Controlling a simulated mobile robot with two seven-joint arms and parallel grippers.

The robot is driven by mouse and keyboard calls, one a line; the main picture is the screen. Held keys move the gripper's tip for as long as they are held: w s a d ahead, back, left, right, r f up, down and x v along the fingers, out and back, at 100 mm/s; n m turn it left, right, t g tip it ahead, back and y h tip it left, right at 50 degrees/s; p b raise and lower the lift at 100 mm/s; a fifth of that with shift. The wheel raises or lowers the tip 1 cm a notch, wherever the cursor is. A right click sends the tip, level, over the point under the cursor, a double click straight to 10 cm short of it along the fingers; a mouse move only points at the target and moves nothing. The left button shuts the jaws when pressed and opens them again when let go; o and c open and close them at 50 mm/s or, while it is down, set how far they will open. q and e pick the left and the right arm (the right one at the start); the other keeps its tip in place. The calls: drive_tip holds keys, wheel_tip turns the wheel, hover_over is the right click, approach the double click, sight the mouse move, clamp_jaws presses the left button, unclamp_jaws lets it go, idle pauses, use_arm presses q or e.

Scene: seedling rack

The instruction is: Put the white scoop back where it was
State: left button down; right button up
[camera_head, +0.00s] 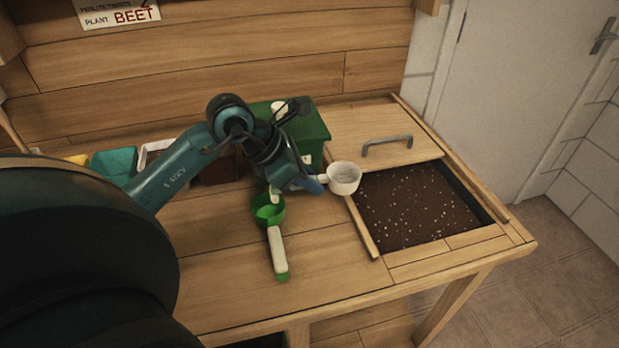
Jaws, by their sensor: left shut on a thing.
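The white scoop (343,179) is in my left gripper (311,184), its round cup pointing right, close to the left edge of the soil bin. My left gripper is shut on the scoop, and its fingers hide most of the handle. The cup appears to be above the bench, but I cannot tell how high. A green scoop (267,210) with a pale handle (277,250) lies on the bench just below my gripper. My right gripper is not in view.
A sunken bin of dark soil with white specks (415,205) is at the right, beside a wooden lid with a grey handle (387,141). A green box (312,130) stands behind my gripper. A teal container (114,163) is at the left. The bench front is clear.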

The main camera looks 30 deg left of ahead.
use_arm(q)
drive_tip(key=c, duration=1.3)
unclamp_jaws()
drive_tip(key=shift+r, duration=0.15)
drive_tip(key=shift+r+p, duration=0.3)
drive_tip(key=shift+p, duration=0.15)
drive_tip(key=v, duration=1.2)
drive_tip(key=shift+r, duration=0.25)
drive_tip(key=shift+s+d, duration=0.1)
